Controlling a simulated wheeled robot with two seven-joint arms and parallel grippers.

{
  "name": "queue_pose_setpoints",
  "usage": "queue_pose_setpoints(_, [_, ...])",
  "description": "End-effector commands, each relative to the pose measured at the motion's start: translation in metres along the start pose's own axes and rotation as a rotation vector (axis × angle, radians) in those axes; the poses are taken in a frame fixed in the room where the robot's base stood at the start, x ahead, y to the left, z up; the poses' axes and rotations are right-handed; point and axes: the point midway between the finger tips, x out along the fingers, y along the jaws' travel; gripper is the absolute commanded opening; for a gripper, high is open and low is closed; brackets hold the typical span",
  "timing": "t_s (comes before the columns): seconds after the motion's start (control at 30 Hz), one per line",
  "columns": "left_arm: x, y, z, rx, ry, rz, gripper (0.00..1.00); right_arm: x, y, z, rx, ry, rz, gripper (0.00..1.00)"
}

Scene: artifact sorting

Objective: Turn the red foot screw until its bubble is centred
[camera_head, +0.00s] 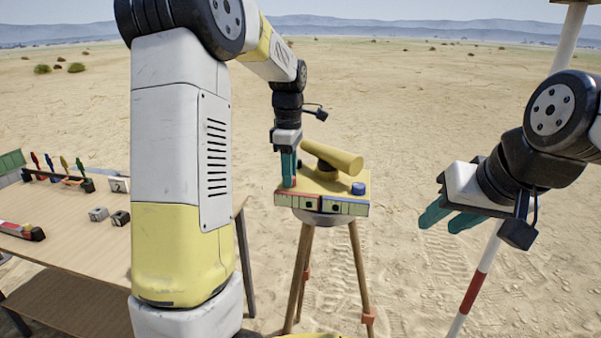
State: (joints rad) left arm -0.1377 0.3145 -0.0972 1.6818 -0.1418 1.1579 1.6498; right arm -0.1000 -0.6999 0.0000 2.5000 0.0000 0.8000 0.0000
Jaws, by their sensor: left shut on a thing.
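A yellow levelling instrument (325,181) with a yellow telescope tube (332,157) stands on a wooden tripod (301,265). A blue screw (358,188) shows at its right. My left gripper (289,182) points down at the instrument's left side, its teal fingers shut on what appears to be the red foot screw, which they hide. The front face has a red-framed panel (297,201) and a blue-framed panel (348,208), each with a dark spot; the bubbles are too small to read. My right gripper (449,218) is open and empty, apart from the instrument, at the right.
A wooden table (75,238) at the left holds a rack of coloured tools (58,178), small grey blocks (98,214) and a red-and-white piece (20,230). A red-and-white pole (474,291) stands at the right, behind my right gripper. Open sandy ground lies beyond.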

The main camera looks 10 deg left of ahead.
Motion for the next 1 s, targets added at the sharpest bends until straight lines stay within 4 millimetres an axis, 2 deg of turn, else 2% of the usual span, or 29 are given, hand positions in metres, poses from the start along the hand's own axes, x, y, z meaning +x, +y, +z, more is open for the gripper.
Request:
queue_pose_setpoints(0.37, [-0.0006, 0.0002, -0.0003, 0.188, 0.000, 0.002, 0.00, 0.0000, 0.0000, 0.0000, 0.000, 0.000, 0.000, 0.36])
queue_pose_setpoints(1.0, [-0.0009, 0.0000, -0.0009, 0.790, 0.001, 0.002, 0.00, 0.0000, 0.0000, 0.0000, 0.000, 0.000, 0.000, 0.36])
